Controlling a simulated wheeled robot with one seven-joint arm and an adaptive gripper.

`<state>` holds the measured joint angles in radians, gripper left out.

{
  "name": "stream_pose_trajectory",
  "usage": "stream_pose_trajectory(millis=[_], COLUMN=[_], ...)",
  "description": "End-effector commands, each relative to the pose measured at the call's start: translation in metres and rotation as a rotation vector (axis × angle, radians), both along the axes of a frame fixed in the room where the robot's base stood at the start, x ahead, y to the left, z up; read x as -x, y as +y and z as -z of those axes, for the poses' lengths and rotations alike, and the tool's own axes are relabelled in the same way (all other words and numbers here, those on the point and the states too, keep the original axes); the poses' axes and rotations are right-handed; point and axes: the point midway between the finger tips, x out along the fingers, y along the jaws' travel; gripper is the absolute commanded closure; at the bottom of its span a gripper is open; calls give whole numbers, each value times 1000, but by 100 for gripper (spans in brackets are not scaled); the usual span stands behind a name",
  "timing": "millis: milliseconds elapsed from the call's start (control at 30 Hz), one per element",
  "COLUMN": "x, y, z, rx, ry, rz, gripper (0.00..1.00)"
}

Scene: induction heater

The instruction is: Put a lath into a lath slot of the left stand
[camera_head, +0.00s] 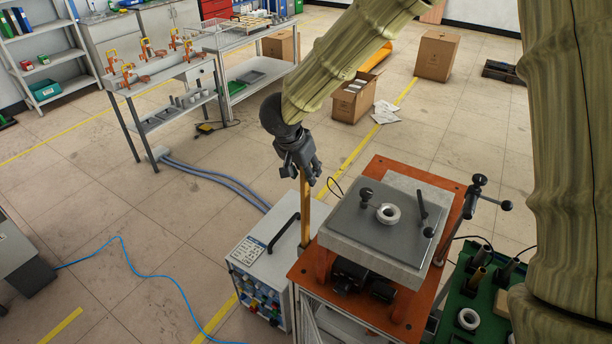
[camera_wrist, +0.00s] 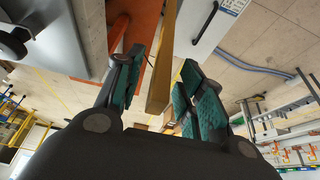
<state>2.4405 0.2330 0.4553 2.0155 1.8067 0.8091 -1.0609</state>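A long narrow wooden lath (camera_head: 305,215) stands upright below my gripper (camera_head: 308,178), by the left edge of the orange-topped table. In the wrist view, the upper end of the lath (camera_wrist: 163,70) lies between the two teal-padded fingers of my gripper (camera_wrist: 164,60). The fingers are spread, with a gap visible on the left side of the lath; contact on the right is unclear. The lower end of the lath meets the orange table's edge in the head view; I cannot tell what it rests in. No lath slot can be made out clearly.
The orange table (camera_head: 440,185) carries a grey heater plate (camera_head: 370,225) with a white ring (camera_head: 388,213). A white control box (camera_head: 265,270) stands just left of the lath. A green tray (camera_head: 460,295) is at right. A clamp table (camera_head: 165,70) stands far left, with open floor between.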

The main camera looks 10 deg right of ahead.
Motion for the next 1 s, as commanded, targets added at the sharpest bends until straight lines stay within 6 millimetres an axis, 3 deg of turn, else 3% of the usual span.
stream_pose_trajectory(millis=[200, 433, 633, 1000], x=[11, 20, 23, 24], y=[12, 20, 23, 24], z=[-39, -68, -78, -79], rx=[-2, -1, -1, 0], ry=[-2, -1, 1, 1], rz=[-1, -1, 0, -1], gripper=[61, 61, 61, 61])
